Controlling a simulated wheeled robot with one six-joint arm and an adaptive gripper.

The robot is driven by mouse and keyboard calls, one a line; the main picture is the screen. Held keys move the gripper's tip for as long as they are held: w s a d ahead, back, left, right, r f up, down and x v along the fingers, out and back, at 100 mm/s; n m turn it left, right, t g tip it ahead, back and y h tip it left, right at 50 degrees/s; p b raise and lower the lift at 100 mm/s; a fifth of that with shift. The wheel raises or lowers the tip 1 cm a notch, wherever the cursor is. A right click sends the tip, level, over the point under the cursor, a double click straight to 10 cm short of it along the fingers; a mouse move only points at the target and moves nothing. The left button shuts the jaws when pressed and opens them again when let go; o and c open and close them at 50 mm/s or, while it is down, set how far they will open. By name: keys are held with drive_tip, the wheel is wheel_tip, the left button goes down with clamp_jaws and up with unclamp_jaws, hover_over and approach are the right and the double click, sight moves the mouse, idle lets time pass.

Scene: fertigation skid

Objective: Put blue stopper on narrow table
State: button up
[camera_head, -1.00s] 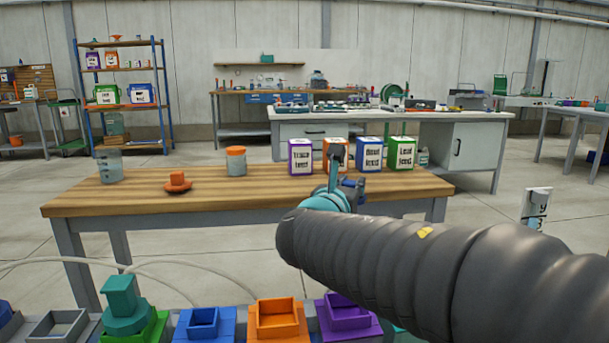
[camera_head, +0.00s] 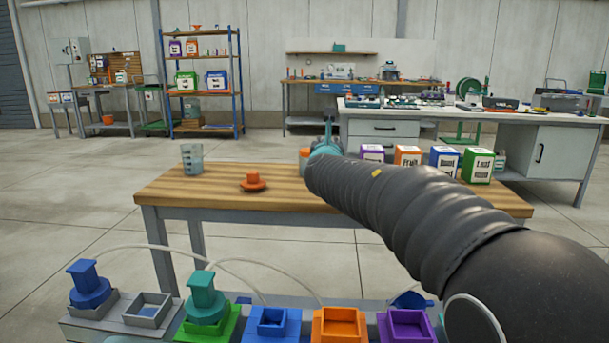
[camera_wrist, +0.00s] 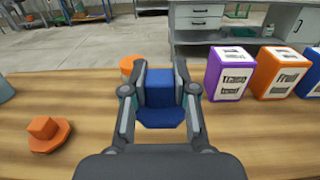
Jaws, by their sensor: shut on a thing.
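My gripper (camera_wrist: 160,100) is shut on a blue stopper (camera_wrist: 161,88), with a finger on each side of it in the wrist view. The stopper is upright, with a square top and a wider base. It is over the wooden top of the narrow table (camera_wrist: 85,95); whether it touches the wood I cannot tell. In the head view my gripper (camera_head: 327,142) is over the far middle of the same table (camera_head: 205,190), and my arm hides the held stopper. Another blue stopper (camera_head: 88,285) is at the front left, on the skid.
An orange stopper (camera_head: 253,181) and a clear beaker (camera_head: 192,159) stand on the table's left. An orange-lidded jar (camera_wrist: 128,65) is just behind my gripper. Purple (camera_wrist: 230,73), orange (camera_wrist: 282,73), blue (camera_head: 444,162) and green (camera_head: 477,165) boxes stand right. The table's front left is bare.

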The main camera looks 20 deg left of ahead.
drive_tip(key=a+f, duration=0.1)
drive_tip(key=a, duration=0.1)
drive_tip(key=a+f, duration=0.2)
drive_tip(key=a, duration=0.1)
drive_tip(key=s+a+f, duration=0.1)
drive_tip(key=a, duration=0.1)
drive_tip(key=shift+a+f+p, duration=0.25)
drive_tip(key=shift+p, duration=0.1)
drive_tip(key=shift+f+b, duration=0.3)
drive_tip(key=shift+f, duration=1.7)
drive_tip(key=shift+f, duration=0.15)
drive_tip(key=o, duration=0.9)
drive_tip(key=shift+r, duration=0.25)
drive_tip(key=b+v, duration=0.1)
drive_tip(key=v, duration=1.1)
drive_tip(key=shift+f+b, duration=0.15)
drive_tip(key=shift+b, duration=0.25)
